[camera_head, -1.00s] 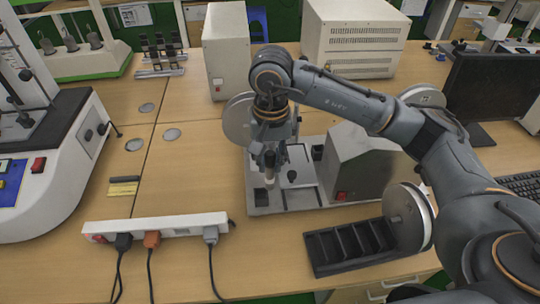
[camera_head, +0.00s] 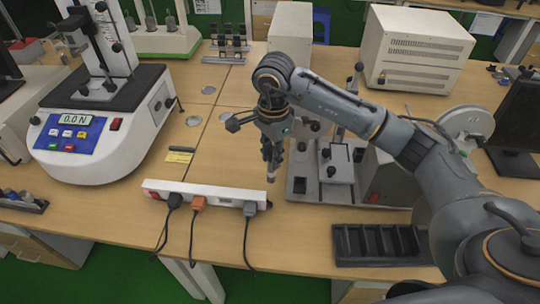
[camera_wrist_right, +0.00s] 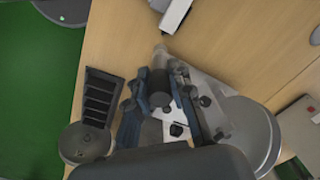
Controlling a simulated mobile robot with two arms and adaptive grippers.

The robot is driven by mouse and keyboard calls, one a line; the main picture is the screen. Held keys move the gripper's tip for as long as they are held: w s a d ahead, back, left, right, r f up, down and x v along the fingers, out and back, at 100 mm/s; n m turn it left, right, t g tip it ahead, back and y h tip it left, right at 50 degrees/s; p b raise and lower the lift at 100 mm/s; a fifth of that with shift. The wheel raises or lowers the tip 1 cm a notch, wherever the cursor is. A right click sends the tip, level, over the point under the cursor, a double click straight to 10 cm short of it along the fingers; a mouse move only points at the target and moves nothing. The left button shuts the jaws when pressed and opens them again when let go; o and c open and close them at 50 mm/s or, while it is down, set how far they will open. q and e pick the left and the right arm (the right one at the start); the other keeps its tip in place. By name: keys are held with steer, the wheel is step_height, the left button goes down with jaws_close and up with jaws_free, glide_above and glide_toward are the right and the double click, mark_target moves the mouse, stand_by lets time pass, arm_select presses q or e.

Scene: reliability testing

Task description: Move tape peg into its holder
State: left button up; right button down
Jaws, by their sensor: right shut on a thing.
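My right gripper (camera_head: 270,158) points down beside the left edge of the metal base plate. It is shut on a small peg (camera_head: 271,176), whose pale lower tip shows below the fingers, above the right end of the power strip. In the right wrist view a dark cylindrical piece (camera_wrist_right: 177,67) shows between the fingers (camera_wrist_right: 167,88); the rest is hidden. A black slotted rack (camera_head: 376,260) lies at the front right and also shows in the right wrist view (camera_wrist_right: 98,97). I cannot tell which part is the peg's holder. My left gripper is out of view.
A white power strip (camera_head: 215,193) with plugs lies along the front. The base plate (camera_head: 299,186) carries black knobs and a grey housing. A white tester (camera_head: 120,140) stands left. Several dark pegs stand on a rack (camera_head: 230,55) at the back. Bare table lies between.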

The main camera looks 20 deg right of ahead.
steer(key=w+d+f+m+p, duration=0.1)
steer(key=d+f+m+p, duration=0.2)
steer(key=m, duration=1.2)
steer(key=w+d+f+m+p, duration=0.1)
steer(key=d+f+m+p, duration=0.2)
steer(key=d+m, duration=0.5)
steer(key=shift+f+m, duration=0.6)
steer(key=shift+m, duration=2.9)
steer(key=shift+a, duration=0.1)
steer(key=shift+f+b, duration=0.55)
steer(key=shift+f, duration=0.3)
steer(key=shift+f+b, duration=0.55)
steer(key=shift+f, duration=0.25)
